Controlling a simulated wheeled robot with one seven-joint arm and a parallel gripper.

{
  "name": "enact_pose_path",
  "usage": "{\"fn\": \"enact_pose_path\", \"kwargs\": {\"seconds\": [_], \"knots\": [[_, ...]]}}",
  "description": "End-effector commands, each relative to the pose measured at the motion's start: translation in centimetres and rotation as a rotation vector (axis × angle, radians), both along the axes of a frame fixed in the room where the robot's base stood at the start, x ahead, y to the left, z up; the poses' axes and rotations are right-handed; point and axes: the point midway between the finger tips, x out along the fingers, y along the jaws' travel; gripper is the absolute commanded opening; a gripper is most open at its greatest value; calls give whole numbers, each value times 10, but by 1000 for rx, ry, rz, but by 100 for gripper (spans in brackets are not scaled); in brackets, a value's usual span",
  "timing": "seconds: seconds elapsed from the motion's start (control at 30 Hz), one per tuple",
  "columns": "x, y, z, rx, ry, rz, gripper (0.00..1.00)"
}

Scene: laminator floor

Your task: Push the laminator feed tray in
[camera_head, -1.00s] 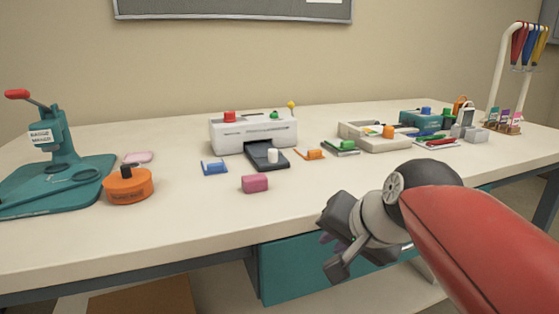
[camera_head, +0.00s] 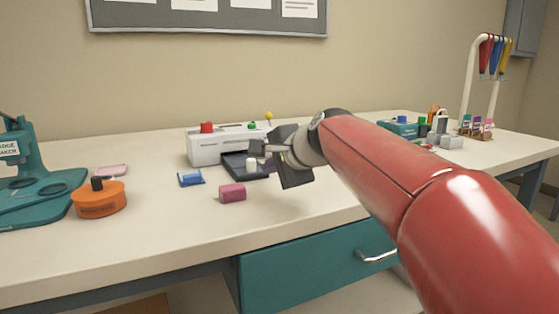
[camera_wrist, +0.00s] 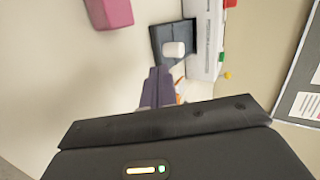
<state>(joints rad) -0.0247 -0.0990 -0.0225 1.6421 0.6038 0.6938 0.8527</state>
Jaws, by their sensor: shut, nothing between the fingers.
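The white laminator (camera_head: 205,148) stands at the back middle of the table, with a red knob and a green button on top. Its dark feed tray (camera_head: 235,162) sticks out of the front, with a white peg-like handle (camera_head: 251,164) standing on it. In the wrist view the tray (camera_wrist: 158,45) and its white handle (camera_wrist: 173,49) lie just beyond my fingers. My gripper (camera_head: 262,149) is shut and empty, in front of the laminator at the tray's right; the wrist view shows its fingertips (camera_wrist: 160,74) close to the tray. Whether they touch it I cannot tell. My gripper hides part of the laminator's right side.
A pink block (camera_head: 232,192) and a blue clip-like item (camera_head: 191,178) lie in front of the laminator. An orange round container (camera_head: 99,199) and a teal press (camera_head: 30,180) are at the left. More stationery stands at the right. The table's front strip is clear.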

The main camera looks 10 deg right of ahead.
Motion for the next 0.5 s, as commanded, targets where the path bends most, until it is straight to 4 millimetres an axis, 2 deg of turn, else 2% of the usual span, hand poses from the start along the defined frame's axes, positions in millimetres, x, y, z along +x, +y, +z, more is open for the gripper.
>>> {"fn": "enact_pose_path", "kwargs": {"seconds": [0.1,0.2,0.5], "knots": [[19,9,-2,-1,2,3,0],[30,15,-2,-1,1,3,0],[40,19,-3,-2,-1,1,0]]}}
